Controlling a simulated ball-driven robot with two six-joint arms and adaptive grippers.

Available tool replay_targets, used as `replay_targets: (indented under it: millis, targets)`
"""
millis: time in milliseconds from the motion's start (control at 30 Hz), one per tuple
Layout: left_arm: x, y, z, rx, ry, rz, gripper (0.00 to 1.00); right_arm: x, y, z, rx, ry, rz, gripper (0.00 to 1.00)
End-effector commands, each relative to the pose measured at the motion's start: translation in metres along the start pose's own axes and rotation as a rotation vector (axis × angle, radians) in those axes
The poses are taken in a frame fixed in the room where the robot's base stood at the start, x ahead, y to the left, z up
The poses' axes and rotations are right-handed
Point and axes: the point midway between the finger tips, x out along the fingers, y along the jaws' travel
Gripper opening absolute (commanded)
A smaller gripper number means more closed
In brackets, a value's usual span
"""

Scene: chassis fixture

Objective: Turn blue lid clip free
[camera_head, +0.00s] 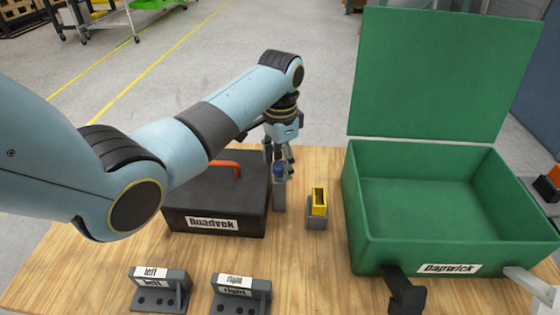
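The blue lid clip (279,173) sits on top of a grey upright post (279,197) at the right side of a dark lidded box (215,190). The box has an orange handle and a label that seems to read "Roadvek". My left gripper (280,163) points down right over the clip, with its fingers around or just above the blue part. I cannot tell whether the fingers press on it. My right gripper is not in view.
A yellow piece (319,201) stands in a grey holder just right of the post. A green open box (440,205) labelled "Dapwick" fills the right side. Two grey brackets, left (160,290) and right (241,294), stand at the table's front. Bare wood (320,265) lies between.

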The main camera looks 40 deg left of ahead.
Motion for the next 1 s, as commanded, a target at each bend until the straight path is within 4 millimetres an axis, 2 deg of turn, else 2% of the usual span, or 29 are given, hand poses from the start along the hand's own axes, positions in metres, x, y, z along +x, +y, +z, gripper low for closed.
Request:
replay_targets:
  millis: [267,367,467,800,1000]
  targets:
    - [0.0,0.0,0.001,-0.001,-0.001,0.001,0.57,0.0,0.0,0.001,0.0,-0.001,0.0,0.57]
    - [-0.007,0.0,0.0,-0.001,0.0,0.0,0.57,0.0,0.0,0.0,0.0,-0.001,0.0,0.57]
    - [-0.023,0.0,0.0,0.0,0.001,-0.001,0.57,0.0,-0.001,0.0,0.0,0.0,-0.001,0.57]
    - [-0.097,-0.001,0.0,-0.001,0.001,-0.002,0.57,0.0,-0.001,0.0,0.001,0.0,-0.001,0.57]
    - [-0.117,0.0,0.0,0.0,0.0,0.0,0.57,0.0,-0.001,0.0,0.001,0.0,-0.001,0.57]
